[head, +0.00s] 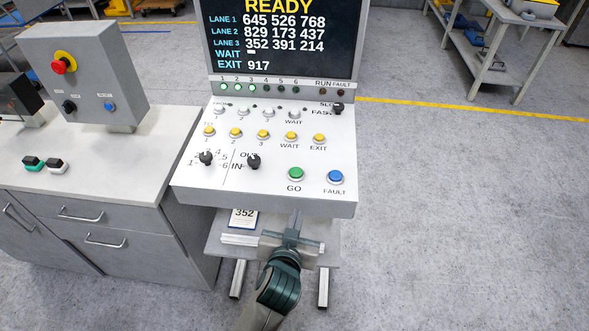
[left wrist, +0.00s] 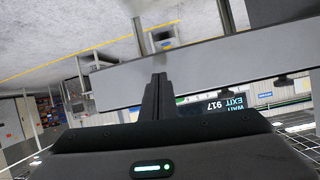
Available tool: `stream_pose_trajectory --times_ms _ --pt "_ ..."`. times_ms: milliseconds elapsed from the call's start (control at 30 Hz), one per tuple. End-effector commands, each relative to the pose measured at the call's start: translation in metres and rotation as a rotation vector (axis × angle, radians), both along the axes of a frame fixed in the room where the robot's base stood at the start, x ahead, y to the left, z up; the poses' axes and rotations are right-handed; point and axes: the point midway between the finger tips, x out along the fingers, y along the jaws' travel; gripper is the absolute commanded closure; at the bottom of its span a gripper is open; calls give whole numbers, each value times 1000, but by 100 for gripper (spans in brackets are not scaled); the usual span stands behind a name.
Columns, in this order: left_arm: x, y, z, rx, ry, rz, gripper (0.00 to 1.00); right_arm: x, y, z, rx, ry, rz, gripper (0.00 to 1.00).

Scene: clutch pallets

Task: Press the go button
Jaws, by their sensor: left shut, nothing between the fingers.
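The green GO button (head: 296,173) sits on the sloped white control panel (head: 215,180), near its front right. The blue FAULT button (head: 335,177) is just to its right. My left gripper (head: 295,218) is shut and empty. In the head view it shows just below the panel's front edge, under the GO button, apart from it. In the left wrist view my shut fingers (left wrist: 158,88) point toward a grey edge (left wrist: 210,68) of the panel; the GO button cannot be made out there. My right gripper is not in view.
The screen (head: 283,40) reads READY, with EXIT 917. A grey box with a red stop button (head: 65,65) stands left. Open floor lies right.

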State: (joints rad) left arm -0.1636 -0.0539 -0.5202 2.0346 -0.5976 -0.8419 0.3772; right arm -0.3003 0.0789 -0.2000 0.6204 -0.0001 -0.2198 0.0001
Motion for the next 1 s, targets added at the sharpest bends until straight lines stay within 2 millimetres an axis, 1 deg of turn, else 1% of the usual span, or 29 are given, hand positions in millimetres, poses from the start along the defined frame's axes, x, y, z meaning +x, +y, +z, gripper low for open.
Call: stream_pose_trajectory --times_ms 33,100,200,300,333,400,500,833,1000 --pt "1 1 30 -20 -34 14 100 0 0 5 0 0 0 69" --pt "0 4 61 -41 -73 34 100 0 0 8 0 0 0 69" --pt "-2 8 96 -70 -117 59 100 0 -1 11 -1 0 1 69" --pt "-5 11 119 -91 -146 77 100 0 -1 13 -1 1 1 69" --pt "-6 12 124 -95 -152 80 100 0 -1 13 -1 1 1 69" --pt "-7 14 131 -101 -161 87 100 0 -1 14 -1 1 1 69" --pt "-7 15 134 -106 -165 90 100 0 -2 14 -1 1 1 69" --pt "-6 14 133 -104 -165 88 100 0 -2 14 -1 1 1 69" --pt "1 14 132 -103 -165 88 100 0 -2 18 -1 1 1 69"
